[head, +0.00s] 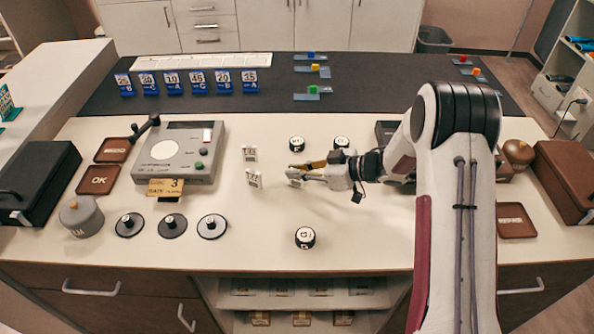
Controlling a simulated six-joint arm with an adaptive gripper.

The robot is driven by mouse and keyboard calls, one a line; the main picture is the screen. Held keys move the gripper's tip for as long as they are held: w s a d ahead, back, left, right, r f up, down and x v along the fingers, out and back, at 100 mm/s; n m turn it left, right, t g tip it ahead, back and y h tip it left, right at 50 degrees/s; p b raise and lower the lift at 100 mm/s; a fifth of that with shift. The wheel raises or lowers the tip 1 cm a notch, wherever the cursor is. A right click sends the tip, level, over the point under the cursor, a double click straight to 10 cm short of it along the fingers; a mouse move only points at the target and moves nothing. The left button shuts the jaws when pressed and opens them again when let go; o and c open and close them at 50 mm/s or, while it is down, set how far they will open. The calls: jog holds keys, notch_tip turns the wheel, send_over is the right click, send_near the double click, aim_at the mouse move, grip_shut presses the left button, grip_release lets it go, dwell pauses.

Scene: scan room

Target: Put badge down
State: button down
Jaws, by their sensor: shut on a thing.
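My gripper (302,171) is near the middle of the white counter, reaching in from the right. Its jaws are shut on a small white badge (294,177), which is partly covered by the fingers. The badge is at or close above the counter; I cannot tell whether it touches it. Two similar white badges with dark print stand to its left, a farther badge (249,153) and a nearer badge (254,179).
Black-and-white round pieces stand behind the gripper (297,144) and in front of it (305,238). A grey device (180,153) and black discs (172,226) are left. Blue numbered blocks (196,82) line the dark back strip. The front-centre counter is largely clear.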

jog(key=shift+f, duration=0.15)
jog(key=c, duration=2.1)
grip_release()
jog(key=shift+c, duration=0.2)
jog(key=shift+r, duration=0.2)
jog(key=v, duration=1.2)
